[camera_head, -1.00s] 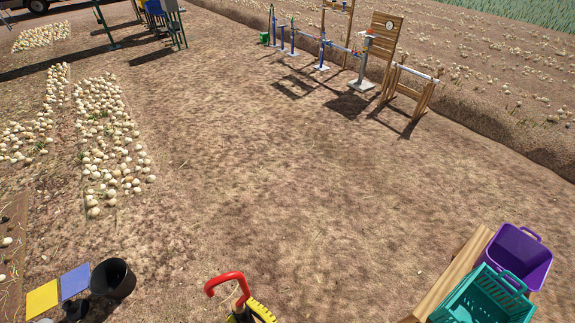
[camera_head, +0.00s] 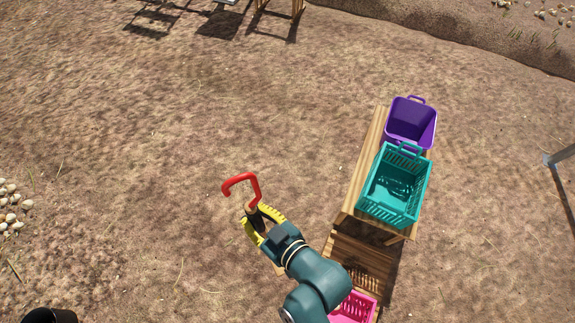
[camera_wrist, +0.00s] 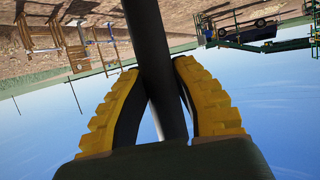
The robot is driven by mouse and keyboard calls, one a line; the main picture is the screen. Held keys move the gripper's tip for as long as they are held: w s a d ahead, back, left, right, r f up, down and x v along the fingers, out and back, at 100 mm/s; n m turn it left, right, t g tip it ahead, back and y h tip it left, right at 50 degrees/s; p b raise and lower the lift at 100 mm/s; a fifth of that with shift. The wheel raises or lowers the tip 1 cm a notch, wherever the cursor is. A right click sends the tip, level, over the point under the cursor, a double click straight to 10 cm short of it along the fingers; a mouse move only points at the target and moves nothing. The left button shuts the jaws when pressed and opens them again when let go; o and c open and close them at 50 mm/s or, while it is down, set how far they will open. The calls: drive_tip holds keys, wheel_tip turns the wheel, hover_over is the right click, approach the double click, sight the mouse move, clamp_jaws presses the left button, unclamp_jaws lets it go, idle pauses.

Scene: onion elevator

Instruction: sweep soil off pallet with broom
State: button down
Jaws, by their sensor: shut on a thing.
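My gripper (camera_head: 258,221) has yellow ridged fingers and is shut on a dark shaft with a red hooked handle (camera_head: 242,181), which I take to be the broom. In the wrist view the dark shaft (camera_wrist: 158,65) passes between the two fingers of my gripper (camera_wrist: 157,85). The broom's lower end and bristles are hidden. A slatted wooden surface, perhaps the pallet (camera_head: 345,247), lies right of my arm and is partly hidden by it. Darker brown patches on it may be soil, but I cannot tell for sure.
A wooden bench (camera_head: 349,206) beyond the slats holds a teal crate (camera_head: 397,187) and a purple tub (camera_head: 411,123). A pink crate (camera_head: 352,309) is at the bottom, beside my arm. A black bucket (camera_head: 50,315) shows bottom left. Open bare ground lies left and ahead.

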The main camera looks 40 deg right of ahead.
drive_tip(key=s+d+f+m+h+b, duration=0.3)
drive_tip(key=d+f+b, duration=0.6)
drive_tip(key=f, duration=0.2)
drive_tip(key=s+d+f+m+h+b, duration=0.2)
drive_tip(key=s+d+f+h+b, duration=0.15)
drive_tip(key=d+f+b, duration=0.65)
drive_tip(key=s+d+f+m+g+h+b, duration=0.2)
drive_tip(key=s+d+f+b, duration=0.35)
drive_tip(key=f, duration=0.35)
drive_tip(key=s+d+f+m+g+h+b, duration=0.25)
drive_tip(key=s+d+f+b, duration=0.25)
drive_tip(key=s+f+b, duration=0.3)
wheel_tip(320, 180, down, 10)
drive_tip(key=w+b, duration=0.1)
drive_tip(key=b, duration=0.7)
drive_tip(key=shift+w+f+b, duration=0.15)
drive_tip(key=shift+w+b, duration=0.05)
drive_tip(key=shift+b, duration=0.2)
drive_tip(key=shift+t, duration=0.25)
